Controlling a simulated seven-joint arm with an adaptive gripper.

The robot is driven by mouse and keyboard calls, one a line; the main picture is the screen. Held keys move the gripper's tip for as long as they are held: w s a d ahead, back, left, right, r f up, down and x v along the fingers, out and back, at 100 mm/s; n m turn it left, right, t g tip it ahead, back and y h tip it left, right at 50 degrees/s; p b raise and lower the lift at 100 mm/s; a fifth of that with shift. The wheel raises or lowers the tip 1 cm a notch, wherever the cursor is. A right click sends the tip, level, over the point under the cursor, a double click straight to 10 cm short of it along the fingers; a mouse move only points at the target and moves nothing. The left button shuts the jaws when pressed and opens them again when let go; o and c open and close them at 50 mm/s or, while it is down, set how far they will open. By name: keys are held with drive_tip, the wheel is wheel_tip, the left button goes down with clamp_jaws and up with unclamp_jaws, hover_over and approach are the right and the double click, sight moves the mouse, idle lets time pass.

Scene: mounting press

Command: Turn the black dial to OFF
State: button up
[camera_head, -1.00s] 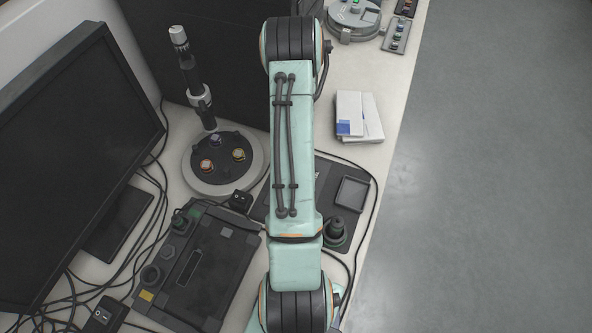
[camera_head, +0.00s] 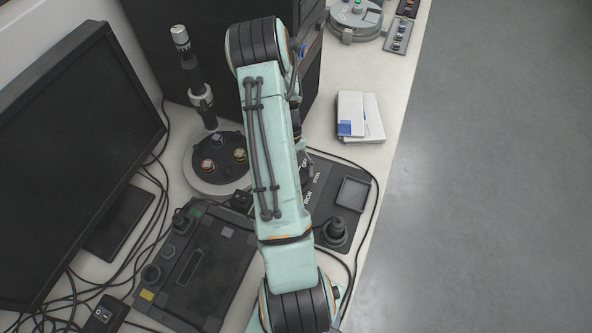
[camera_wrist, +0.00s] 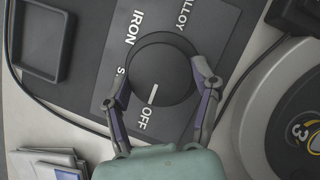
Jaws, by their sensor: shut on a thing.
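The black dial (camera_wrist: 160,68) is a round knob on a dark control panel (camera_wrist: 225,22) in the wrist view. Its white mark points down at the OFF label (camera_wrist: 144,118). The IRON and ALLOY labels are around its upper side, and another label is partly covered at left. My gripper (camera_wrist: 163,70) has one finger on each side of the dial and is shut on it. In the head view my arm covers most of the dial and gripper; part of the panel (camera_head: 325,178) shows to the right of the arm.
A square tray (camera_head: 352,193) and a dark knob-like post (camera_head: 333,232) are beside the dial. White boxes (camera_head: 358,115) lie farther back. A round base with coloured buttons (camera_head: 218,185), a monitor (camera_head: 70,150) and cables crowd the left.

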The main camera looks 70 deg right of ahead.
drive_tip(key=o, duration=1.2)
drive_tip(key=shift+c, duration=0.2)
wheel_tip(320, 180, up, 10)
